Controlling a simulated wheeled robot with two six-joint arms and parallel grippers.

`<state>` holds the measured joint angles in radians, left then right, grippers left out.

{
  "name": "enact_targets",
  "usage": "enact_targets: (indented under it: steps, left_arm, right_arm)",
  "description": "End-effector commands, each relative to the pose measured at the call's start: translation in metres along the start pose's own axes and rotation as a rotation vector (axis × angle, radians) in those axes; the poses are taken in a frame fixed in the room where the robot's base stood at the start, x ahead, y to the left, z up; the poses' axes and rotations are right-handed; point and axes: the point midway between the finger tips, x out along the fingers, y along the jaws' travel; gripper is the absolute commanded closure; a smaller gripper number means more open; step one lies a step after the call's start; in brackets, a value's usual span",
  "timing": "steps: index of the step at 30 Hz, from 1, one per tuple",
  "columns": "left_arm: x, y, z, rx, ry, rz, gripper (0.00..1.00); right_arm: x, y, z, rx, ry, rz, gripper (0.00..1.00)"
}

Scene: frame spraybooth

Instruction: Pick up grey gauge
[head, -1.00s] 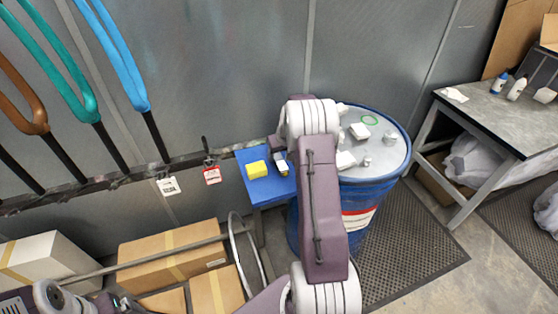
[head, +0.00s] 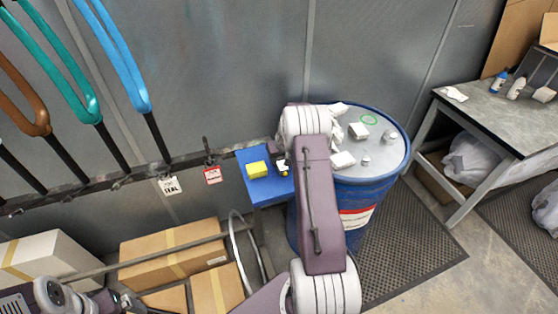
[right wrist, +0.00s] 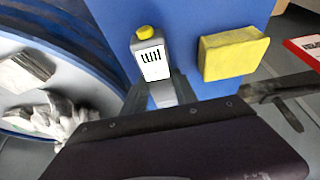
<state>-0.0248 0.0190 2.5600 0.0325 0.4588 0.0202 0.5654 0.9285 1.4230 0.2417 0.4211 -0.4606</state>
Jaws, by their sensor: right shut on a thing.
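The grey gauge (right wrist: 151,60) has a yellow cap and a white face with black marks in the right wrist view. It also shows as a small pale shape at the right side of the blue shelf in the head view (head: 284,168). My right gripper (right wrist: 160,92) is shut on its lower part, one finger on each side. In the head view the right gripper (head: 279,157) is mostly hidden behind my arm. I cannot tell whether the gauge touches the shelf. My left gripper (head: 130,303) is partly in view at the bottom left, its jaws unclear.
A yellow block (head: 257,169) lies on the blue shelf (head: 251,187) beside the gauge. A blue drum (head: 375,195) with several pale pieces on its lid stands to the right. Red and white tags (head: 212,175) hang from the rail at left. Cardboard boxes (head: 170,254) sit below.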

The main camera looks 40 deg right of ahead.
Motion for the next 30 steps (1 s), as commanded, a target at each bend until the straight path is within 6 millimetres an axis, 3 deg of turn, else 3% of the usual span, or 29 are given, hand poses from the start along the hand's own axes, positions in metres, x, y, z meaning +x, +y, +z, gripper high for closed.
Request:
enact_targets:
  steps: [8, 21, 30]
  left_arm:
    - [0.017, 0.0, 0.002, 0.0, 0.0, 0.0, 0.1]
    - [0.052, -0.001, 0.005, 0.0, 0.0, 0.0, 0.1]
    - [0.055, -0.001, 0.006, 0.0, 0.0, 0.0, 0.1]
  right_arm:
    - [-0.034, 0.001, -0.016, -0.001, 0.009, 0.003, 1.0]
    - [-0.123, 0.024, 0.05, 0.002, 0.005, 0.003, 1.0]
    - [-0.144, 0.028, 0.063, 0.001, 0.001, 0.001, 1.0]
